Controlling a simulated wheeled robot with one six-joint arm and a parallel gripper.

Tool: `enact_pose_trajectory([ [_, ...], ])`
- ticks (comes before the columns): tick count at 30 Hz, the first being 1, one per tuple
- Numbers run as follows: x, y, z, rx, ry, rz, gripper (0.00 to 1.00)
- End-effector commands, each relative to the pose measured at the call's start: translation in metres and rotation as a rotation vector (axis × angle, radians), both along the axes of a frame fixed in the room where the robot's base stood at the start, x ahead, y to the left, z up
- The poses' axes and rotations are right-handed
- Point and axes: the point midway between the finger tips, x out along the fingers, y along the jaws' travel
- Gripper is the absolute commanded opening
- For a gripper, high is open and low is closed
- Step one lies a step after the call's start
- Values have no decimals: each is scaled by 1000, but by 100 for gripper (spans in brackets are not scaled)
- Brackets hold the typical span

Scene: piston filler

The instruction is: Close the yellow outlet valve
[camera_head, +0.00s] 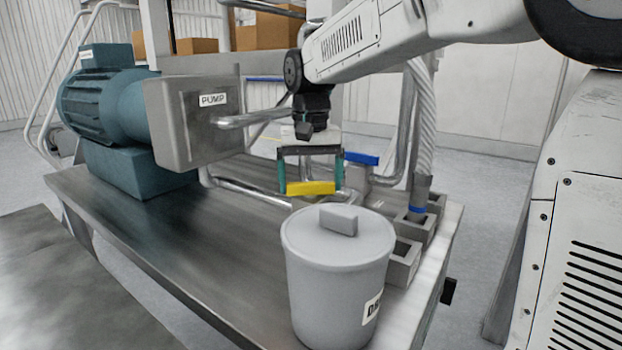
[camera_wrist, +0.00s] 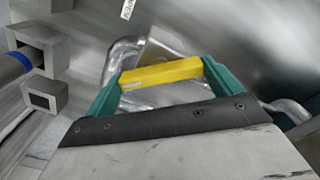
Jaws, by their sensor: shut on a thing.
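The yellow outlet valve handle (camera_head: 311,188) is a short bar above the steel bench, behind the grey lidded bucket. In the wrist view the yellow handle (camera_wrist: 161,73) lies between the two teal fingers of my gripper (camera_wrist: 160,80). The fingers touch or nearly touch its two ends, so my gripper (camera_head: 311,187) is shut on it lengthwise. Silver pipe and a pale plate show just behind the handle in the wrist view. The valve body under it is mostly hidden by the bucket and my gripper.
A grey bucket (camera_head: 337,275) with a lid stands close in front. A blue handle (camera_head: 361,159) is just right of my gripper. Square grey holders (camera_head: 404,262) line the bench's right edge. A teal motor (camera_head: 100,95) and the pump box (camera_head: 195,120) stand left. The bench (camera_head: 190,230) is bare at front left.

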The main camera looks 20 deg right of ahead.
Motion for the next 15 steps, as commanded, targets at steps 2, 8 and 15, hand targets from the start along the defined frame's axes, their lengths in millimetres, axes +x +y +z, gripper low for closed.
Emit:
enact_pose_trajectory([
  [2, 0, 0, 1, 1, -3, 72, 68],
  [8, 0, 0, 1, 1, -3, 262, 68],
  [15, 0, 0, 1, 0, -4, 486, 68],
])
